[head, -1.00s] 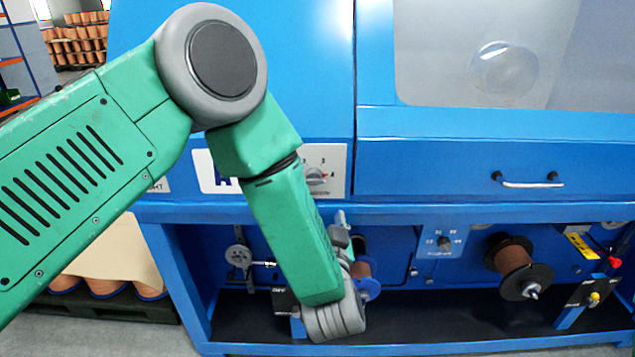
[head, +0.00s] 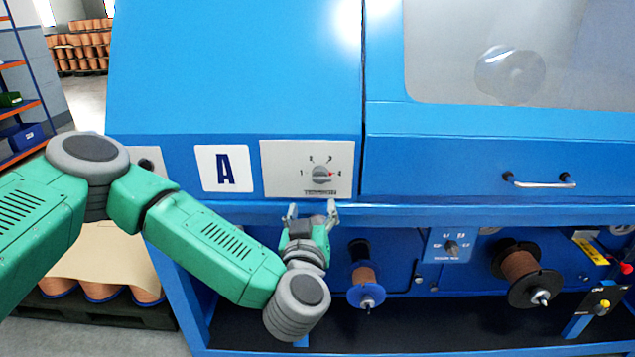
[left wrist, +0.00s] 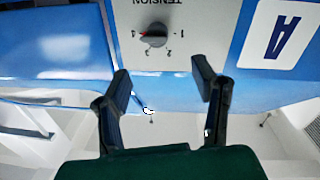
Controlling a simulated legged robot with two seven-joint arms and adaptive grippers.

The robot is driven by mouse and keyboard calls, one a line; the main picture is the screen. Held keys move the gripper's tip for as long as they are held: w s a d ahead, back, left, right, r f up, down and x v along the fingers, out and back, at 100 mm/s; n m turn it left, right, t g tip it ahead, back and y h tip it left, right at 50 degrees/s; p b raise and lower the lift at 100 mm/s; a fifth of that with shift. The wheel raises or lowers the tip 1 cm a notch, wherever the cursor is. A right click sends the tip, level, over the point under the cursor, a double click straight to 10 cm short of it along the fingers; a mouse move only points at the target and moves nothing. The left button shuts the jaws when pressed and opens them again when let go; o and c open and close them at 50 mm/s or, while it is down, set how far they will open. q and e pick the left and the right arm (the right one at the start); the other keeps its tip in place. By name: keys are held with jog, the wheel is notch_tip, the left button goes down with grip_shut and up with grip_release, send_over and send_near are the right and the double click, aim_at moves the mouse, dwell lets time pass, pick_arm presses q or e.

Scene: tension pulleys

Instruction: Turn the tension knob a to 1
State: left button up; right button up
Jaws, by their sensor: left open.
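The tension knob (head: 321,174) is a grey dial on a white plate (head: 280,183) beside a large letter A sign (head: 224,168) on the blue machine. Its red mark points right, toward the 4. My left gripper (head: 312,209) is open and empty, just below the plate and apart from the knob, fingertips upward. In the left wrist view the knob (left wrist: 153,37) appears upside down, beyond and slightly left of the middle between the open fingers (left wrist: 162,82). My right gripper is not in view.
A blue ledge (head: 420,214) runs below the plate. Beneath it are copper-wire spools (head: 518,272) and a smaller dial (head: 452,247). A drawer handle (head: 538,182) sticks out at the right. The space in front of the knob is clear.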

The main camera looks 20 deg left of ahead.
aim_at(320, 181)
pick_arm(q)
jog(key=x, duration=0.5)
jog(key=b+x, duration=0.1)
jog(key=x, duration=0.5)
jog(key=shift+d, duration=0.2)
jog(key=shift+w+a, duration=0.2)
jog(key=shift+w, duration=0.25)
jog(key=shift+d, duration=0.15)
jog(key=shift+d, duration=0.1)
jog(key=c, duration=1)
